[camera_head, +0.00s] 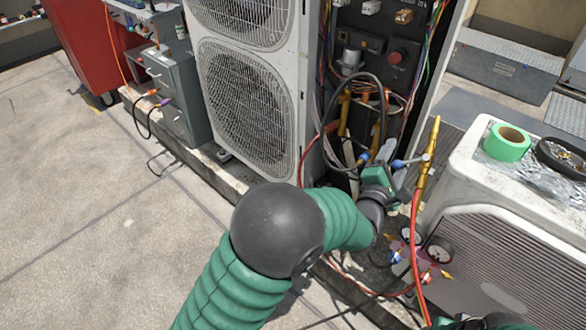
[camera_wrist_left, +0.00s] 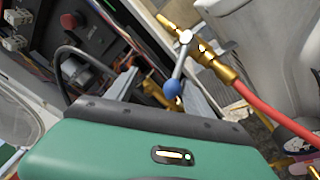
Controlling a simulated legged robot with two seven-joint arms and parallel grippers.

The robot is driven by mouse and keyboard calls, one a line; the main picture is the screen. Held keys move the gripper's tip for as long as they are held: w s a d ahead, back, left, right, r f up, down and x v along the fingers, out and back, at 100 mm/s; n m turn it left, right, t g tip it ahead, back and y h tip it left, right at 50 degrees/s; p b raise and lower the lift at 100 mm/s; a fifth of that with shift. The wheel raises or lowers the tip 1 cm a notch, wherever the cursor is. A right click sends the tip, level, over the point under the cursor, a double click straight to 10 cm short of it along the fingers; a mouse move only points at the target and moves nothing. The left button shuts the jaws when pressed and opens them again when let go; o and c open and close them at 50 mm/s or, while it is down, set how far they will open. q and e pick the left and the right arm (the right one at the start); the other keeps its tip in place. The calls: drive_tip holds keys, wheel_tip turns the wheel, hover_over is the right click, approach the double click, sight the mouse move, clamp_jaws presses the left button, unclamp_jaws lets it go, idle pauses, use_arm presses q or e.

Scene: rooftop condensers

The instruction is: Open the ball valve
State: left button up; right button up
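The brass ball valve (camera_head: 428,158) stands upright at the end of a red hose, right of the open electrical cabinet. Its thin metal lever (camera_head: 411,161) points left and ends in a blue knob (camera_head: 397,163). In the left wrist view the valve body (camera_wrist_left: 213,62) is at upper right, and the blue knob (camera_wrist_left: 171,89) lies between my finger pieces in the picture. My left gripper (camera_head: 392,176) is just below and left of the lever. Its grey fingers (camera_wrist_left: 162,82) are apart; whether either touches the knob I cannot tell.
A white condenser unit (camera_head: 510,205) at right carries green tape (camera_head: 507,142). A gauge manifold (camera_head: 420,250) sits below the valve. The open cabinet (camera_head: 375,60) has loose wires, and a tall fan unit (camera_head: 250,100) stands left of it. Open floor lies at left.

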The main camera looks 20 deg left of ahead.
use_arm(q)
drive_tip(key=s+a+p, duration=0.2)
drive_tip(key=s, duration=0.8)
drive_tip(key=s+a+r+m+g+y+p, duration=0.1)
drive_tip(key=s+a+r+m+g+p, duration=1.2)
drive_tip(key=m+p, duration=0.7)
drive_tip(key=s+p, duration=0.3)
drive_tip(key=p, duration=0.3)
drive_tip(key=shift+a+m+y, duration=0.3)
drive_tip(key=shift+a+y, duration=0.1)
